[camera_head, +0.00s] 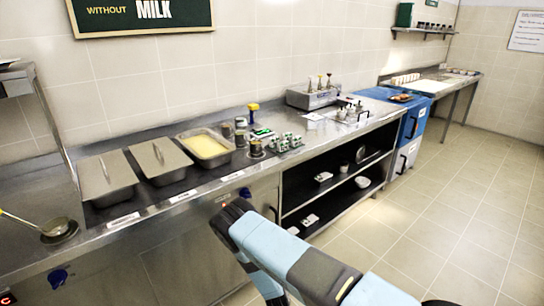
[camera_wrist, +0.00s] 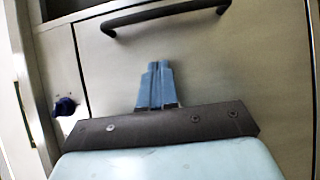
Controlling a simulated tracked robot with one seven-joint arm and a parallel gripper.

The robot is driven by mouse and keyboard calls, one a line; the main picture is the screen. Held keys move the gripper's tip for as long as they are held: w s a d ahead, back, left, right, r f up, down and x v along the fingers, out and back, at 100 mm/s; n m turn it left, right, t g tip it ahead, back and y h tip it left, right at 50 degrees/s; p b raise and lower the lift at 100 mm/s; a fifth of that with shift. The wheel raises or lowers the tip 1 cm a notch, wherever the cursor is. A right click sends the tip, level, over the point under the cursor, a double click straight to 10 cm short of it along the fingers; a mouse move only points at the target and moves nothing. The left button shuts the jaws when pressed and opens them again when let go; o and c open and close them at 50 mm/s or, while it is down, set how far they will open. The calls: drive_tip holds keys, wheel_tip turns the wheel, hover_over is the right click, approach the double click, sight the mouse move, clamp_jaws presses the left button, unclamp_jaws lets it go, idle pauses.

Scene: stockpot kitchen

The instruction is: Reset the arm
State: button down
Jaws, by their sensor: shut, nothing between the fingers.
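My gripper (camera_wrist: 156,70) shows in the wrist view with its two blue fingers pressed together and nothing between them. It points toward a metal cabinet front (camera_wrist: 225,90) with a dark bar handle (camera_wrist: 165,15) just above the fingertips in the picture. I cannot tell whether the fingers touch the front. In the head view my light-blue and black arm crosses the bottom middle, in front of the counter, and the gripper itself is not visible there.
A steel counter (camera_head: 150,225) runs along the wall with two lidded pans (camera_head: 105,175), a yellow-filled pan (camera_head: 207,147) and a ladle (camera_head: 55,227). Open shelves (camera_head: 325,195) hold small dishes. Blue-fronted drawers (camera_head: 414,120) stand farther right. The tiled floor (camera_head: 460,200) at right is clear.

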drive_tip(key=w+d+r+m+g+h, duration=0.15)
drive_tip(key=w+r+m, duration=0.35)
drive_tip(key=r, duration=0.7)
drive_tip(key=w+r+m+g+h, duration=0.1)
drive_tip(key=w+r+m+g, duration=0.35)
drive_tip(key=r, duration=0.75)
drive_tip(key=s+d+r+m+g+y, duration=0.1)
drive_tip(key=s+d+r+m, duration=0.15)
drive_tip(key=r, duration=0.95)
drive_tip(key=s+d+r+m+y, duration=0.1)
drive_tip(key=d+r, duration=0.3)
drive_tip(key=r, duration=0.8)
drive_tip(key=s+d+r+m+g, duration=0.1)
drive_tip(key=s+d+r, duration=0.3)
drive_tip(key=s+r, duration=0.5)
drive_tip(key=s+d+r+m+g, duration=0.2)
drive_tip(key=s+d+r, duration=0.4)
drive_tip(key=s, duration=0.4)
drive_tip(key=s+d+r+m+g, duration=0.1)
drive_tip(key=s+d+r, duration=0.1)
drive_tip(key=s, duration=1.1)
drive_tip(key=s+d+r+m+g+h, duration=0.1)
drive_tip(key=s+d+r+m, duration=0.1)
drive_tip(key=s, duration=1.1)
drive_tip(key=shift+s+d+r, duration=0.25)
drive_tip(key=shift+d+r, duration=0.25)
drive_tip(key=shift+d, duration=0.25)
